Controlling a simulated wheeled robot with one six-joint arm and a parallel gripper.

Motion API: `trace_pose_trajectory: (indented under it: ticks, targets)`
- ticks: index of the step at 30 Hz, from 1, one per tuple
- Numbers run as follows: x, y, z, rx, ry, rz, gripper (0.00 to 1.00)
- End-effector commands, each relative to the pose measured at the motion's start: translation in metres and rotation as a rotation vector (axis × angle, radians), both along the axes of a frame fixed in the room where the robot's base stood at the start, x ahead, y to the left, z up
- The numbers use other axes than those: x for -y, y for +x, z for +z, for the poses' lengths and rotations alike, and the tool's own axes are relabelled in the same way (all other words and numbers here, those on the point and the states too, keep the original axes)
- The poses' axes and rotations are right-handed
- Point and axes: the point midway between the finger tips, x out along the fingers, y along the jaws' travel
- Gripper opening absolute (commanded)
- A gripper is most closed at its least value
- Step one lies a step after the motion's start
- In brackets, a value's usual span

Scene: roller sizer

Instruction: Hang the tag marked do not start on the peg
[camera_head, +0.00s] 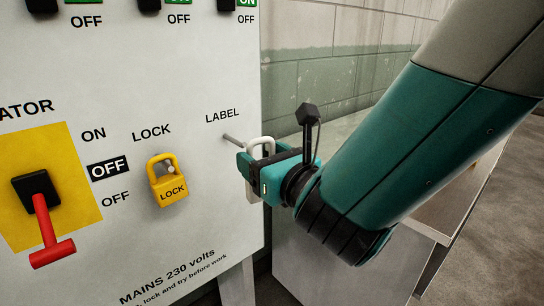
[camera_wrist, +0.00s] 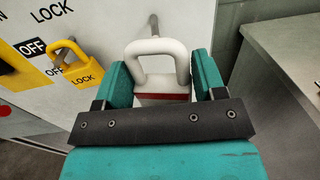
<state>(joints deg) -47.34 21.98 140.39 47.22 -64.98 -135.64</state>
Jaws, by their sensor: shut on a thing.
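My gripper (camera_wrist: 163,85) is shut on a tag (camera_wrist: 160,86) with a thick white loop on top and a red band below it. The tag's lower part is hidden by the gripper, and no wording on it can be read. In the head view my gripper (camera_head: 250,165) is at the panel's right edge, with the tag's pale loop (camera_head: 262,143) above the jaws. The metal peg (camera_head: 231,139) sticks out of the panel under the word LABEL. The peg's tip (camera_wrist: 154,22) shows behind the loop's top in the wrist view; I cannot tell whether it passes through the loop.
The white panel (camera_head: 110,60) carries a yellow padlock (camera_head: 168,182) on the LOCK fitting and a red-handled switch (camera_head: 45,225) left of my gripper. A grey bench (camera_head: 345,265) stands at the right, below my arm. A block wall is behind.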

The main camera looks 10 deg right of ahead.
Motion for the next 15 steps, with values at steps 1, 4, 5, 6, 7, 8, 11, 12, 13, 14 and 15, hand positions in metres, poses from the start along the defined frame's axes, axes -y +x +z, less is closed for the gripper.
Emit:
trace_pose_trajectory:
  ticks: [1, 4, 5, 6, 7, 8, 11, 12, 13, 14, 15]
  targets:
    - [-0.002, 0.003, 0.002, 0.0, 0.001, -0.001, 0.38]
    - [-0.005, 0.009, 0.001, 0.0, 0.001, -0.003, 0.38]
    - [-0.005, 0.01, 0.001, 0.0, 0.0, -0.003, 0.38]
    - [-0.006, 0.012, 0.001, -0.001, 0.0, -0.003, 0.38]
    - [-0.008, 0.014, 0.0, -0.001, 0.0, -0.004, 0.38]
    - [-0.009, 0.016, 0.0, -0.001, 0.0, -0.004, 0.38]
    - [-0.011, 0.021, -0.001, -0.001, 0.0, -0.004, 0.38]
    - [-0.013, 0.023, -0.001, -0.001, 0.0, -0.005, 0.38]
    - [-0.013, 0.025, -0.001, -0.001, 0.0, -0.006, 0.38]
    - [-0.014, 0.027, -0.001, -0.001, 0.0, -0.006, 0.38]
    - [-0.015, 0.028, -0.001, -0.001, 0.0, -0.006, 0.38]
